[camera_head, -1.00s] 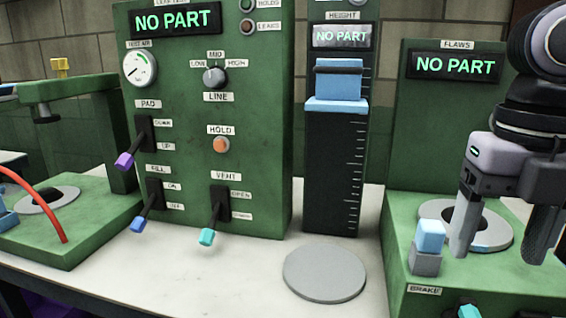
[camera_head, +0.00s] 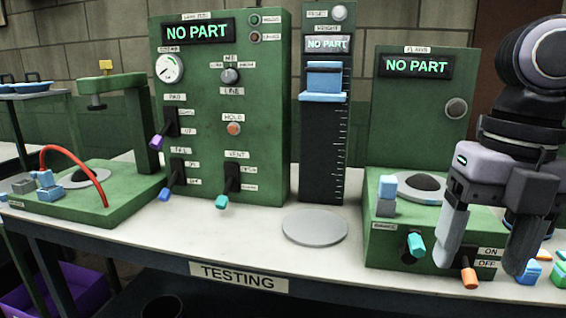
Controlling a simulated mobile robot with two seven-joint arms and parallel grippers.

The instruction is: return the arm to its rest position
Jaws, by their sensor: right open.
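My right gripper (camera_head: 484,252) hangs at the right of the head view, fingers pointing down and spread apart with nothing between them. It is in front of the green flaws station (camera_head: 417,110), whose screen reads NO PART. Its fingers hide part of that station's front, near the orange-tipped ON/OFF lever (camera_head: 469,278). My right arm's dark and grey wrist rises above it at the right edge. My left gripper does not show.
A white table (camera_head: 250,215) labelled TESTING carries the green leak test panel (camera_head: 222,110), the height gauge (camera_head: 323,120) and a grey disc (camera_head: 314,227). A green press (camera_head: 90,200) stands left. Blocks (camera_head: 533,272) lie at the right edge. A purple bin (camera_head: 60,295) is below.

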